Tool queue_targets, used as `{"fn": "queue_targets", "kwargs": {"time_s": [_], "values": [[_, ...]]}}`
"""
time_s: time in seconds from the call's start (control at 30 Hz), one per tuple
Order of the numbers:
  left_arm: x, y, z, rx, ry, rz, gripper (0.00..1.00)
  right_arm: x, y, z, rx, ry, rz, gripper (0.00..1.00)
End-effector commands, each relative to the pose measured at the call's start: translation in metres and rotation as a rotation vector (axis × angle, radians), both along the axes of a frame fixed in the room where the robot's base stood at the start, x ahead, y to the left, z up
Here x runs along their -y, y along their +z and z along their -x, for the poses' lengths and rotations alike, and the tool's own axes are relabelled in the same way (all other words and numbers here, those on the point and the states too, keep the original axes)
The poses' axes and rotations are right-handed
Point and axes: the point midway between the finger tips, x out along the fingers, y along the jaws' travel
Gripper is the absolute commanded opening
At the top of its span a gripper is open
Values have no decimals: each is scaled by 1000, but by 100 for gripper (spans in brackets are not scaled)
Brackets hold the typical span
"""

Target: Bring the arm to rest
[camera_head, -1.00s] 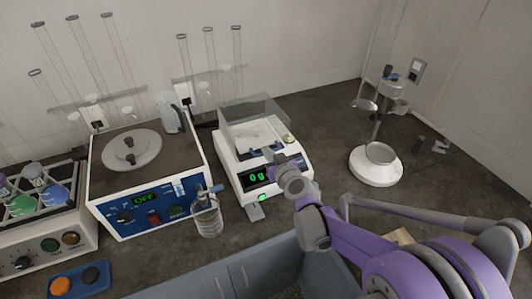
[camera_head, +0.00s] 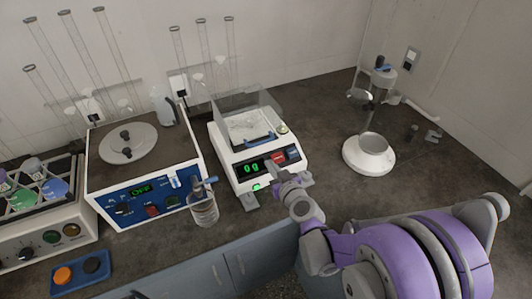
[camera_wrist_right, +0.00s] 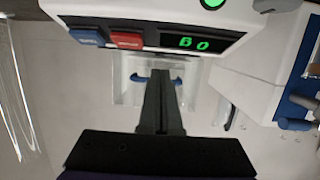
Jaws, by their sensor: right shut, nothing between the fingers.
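My right arm comes in from the lower right in the head view. Its gripper (camera_head: 272,184) is in front of the white balance (camera_head: 228,165), close to its front panel, and seems to hold nothing. In the right wrist view the dark fingers (camera_wrist_right: 161,78) are together and empty, pointing toward the balance front (camera_wrist_right: 130,18). Part of the gripper is hidden by the wrist in the head view. My left gripper is not in view.
Left of the balance stand a blue-fronted shaker (camera_head: 140,200) reading OFF and a small bottle (camera_head: 203,208). A white-based stand (camera_head: 370,158) is at the back right. A blue tray (camera_head: 80,274) lies at the lower left. Glass tubes (camera_head: 85,50) stand along the wall.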

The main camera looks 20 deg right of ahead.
Motion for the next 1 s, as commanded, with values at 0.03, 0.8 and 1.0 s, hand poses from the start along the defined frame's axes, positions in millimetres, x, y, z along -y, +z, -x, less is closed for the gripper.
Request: {"fn": "queue_targets", "kwargs": {"time_s": [0.03,0.8,1.0], "values": [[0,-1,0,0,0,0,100,0,-2,2,0,0,-1,0],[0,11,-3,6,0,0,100,-93,3,141,-553,200,-60,0],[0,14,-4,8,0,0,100,-80,-7,210,-772,88,-28,0]]}}
